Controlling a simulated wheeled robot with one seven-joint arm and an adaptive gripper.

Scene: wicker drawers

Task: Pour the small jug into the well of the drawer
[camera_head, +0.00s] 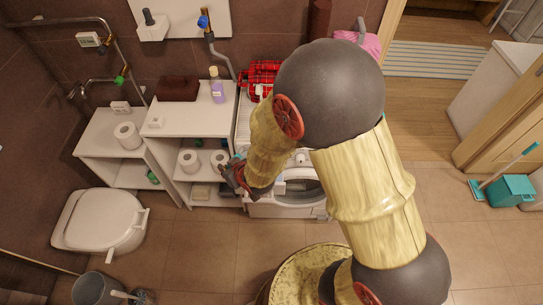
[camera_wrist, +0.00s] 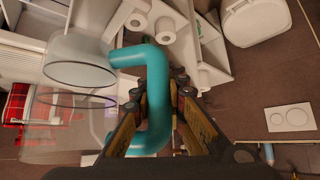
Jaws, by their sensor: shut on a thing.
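In the wrist view the small jug (camera_wrist: 55,125) is clear, with a thick teal handle (camera_wrist: 160,100). My gripper (camera_wrist: 156,85) has its fingers closed around that handle. Greyish contents (camera_wrist: 80,58) seem to show in the jug, but the see-through wall makes this hard to tell. In the head view my gripper (camera_head: 234,177) is beside the left front of the white washing machine (camera_head: 285,209), and the jug is mostly hidden. My arm covers much of the machine's top and front.
White shelves (camera_head: 190,127) with paper rolls and a purple bottle (camera_head: 217,88) stand close on the left. A toilet (camera_head: 98,220) is further left. A red checked cloth (camera_head: 262,74) lies behind my arm.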

